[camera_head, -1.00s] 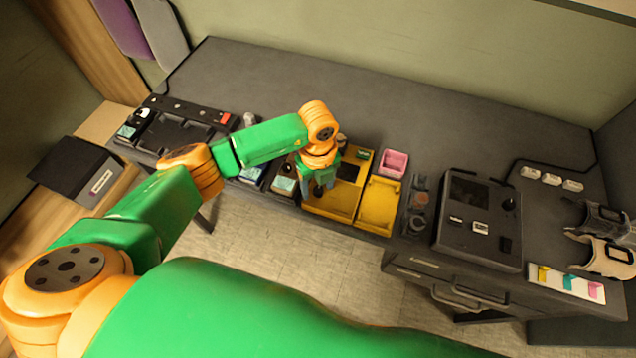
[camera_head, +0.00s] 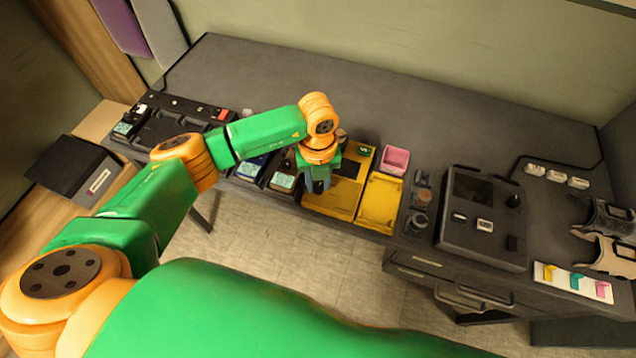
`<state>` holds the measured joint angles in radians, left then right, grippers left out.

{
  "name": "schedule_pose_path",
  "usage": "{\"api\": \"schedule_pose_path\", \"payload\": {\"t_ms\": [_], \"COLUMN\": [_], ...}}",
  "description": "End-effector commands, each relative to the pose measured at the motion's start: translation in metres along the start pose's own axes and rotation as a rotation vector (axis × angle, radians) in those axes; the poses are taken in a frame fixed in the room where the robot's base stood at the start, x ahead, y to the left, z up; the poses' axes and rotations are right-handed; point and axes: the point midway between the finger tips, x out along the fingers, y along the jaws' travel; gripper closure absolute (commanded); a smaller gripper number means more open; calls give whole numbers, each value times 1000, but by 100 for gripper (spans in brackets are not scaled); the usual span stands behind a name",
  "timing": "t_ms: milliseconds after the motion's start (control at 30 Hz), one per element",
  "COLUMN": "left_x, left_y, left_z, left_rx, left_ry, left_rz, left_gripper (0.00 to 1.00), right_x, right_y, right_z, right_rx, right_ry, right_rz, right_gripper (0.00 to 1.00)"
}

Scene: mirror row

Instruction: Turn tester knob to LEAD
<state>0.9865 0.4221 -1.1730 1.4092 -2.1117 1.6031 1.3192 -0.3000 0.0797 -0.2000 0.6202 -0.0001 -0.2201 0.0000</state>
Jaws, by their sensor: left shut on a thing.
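The yellow tester (camera_head: 343,201) lies near the front edge of the dark desk, with a dark screen (camera_head: 350,168) on its upper part. My left gripper (camera_head: 318,187) points down over the tester's left side, its grey fingers shut on the tester knob. The knob itself is hidden by the fingers, so its setting cannot be read. LEAD lettering is too small to make out. My right gripper is not in view.
A yellow tray (camera_head: 380,203) and a pink bin (camera_head: 395,160) stand right of the tester. Dark-framed meters (camera_head: 284,180) sit close on its left. A black console (camera_head: 484,216) with its own knob is farther right. The desk's back is clear.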

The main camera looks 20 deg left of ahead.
Motion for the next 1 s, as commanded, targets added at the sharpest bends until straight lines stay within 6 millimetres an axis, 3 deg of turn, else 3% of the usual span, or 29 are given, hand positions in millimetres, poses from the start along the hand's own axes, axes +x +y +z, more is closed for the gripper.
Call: {"api": "schedule_pose_path", "payload": {"t_ms": [1000], "left_x": [4], "left_y": [0], "left_z": [1], "left_rx": [950], "left_ry": [-4], "left_rz": [0], "left_gripper": [100], "right_x": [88], "right_y": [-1], "right_z": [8], "right_rx": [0], "right_ry": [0], "right_rz": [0], "right_gripper": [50]}}
